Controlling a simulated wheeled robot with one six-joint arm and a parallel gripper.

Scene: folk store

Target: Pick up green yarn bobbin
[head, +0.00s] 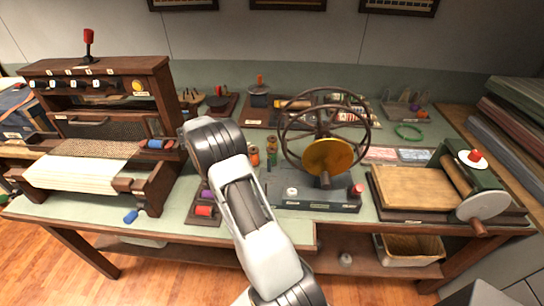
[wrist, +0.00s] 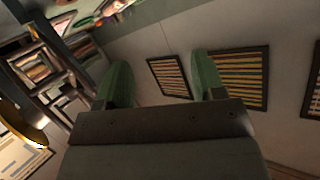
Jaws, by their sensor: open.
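I cannot make out a green yarn bobbin for certain. In the head view a small upright green item (head: 269,162) stands by the orange bobbins (head: 254,157), just right of my arm; it is too small to tell what it is. A small rack (head: 203,222) left of my arm holds a purple and a red bobbin (head: 204,211), and my arm may hide part of it. My gripper (wrist: 162,78) shows in the wrist view, with two green fingers apart and nothing between them. It faces the wall and is not clear in the head view.
A wooden loom (head: 100,120) stands at the left. A wheel device with a brass disc (head: 328,157) stands right of my arm. A roller press (head: 470,185) is at the right. Framed striped pictures (wrist: 236,78) hang on the wall. Bare green tabletop (head: 225,178) is limited.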

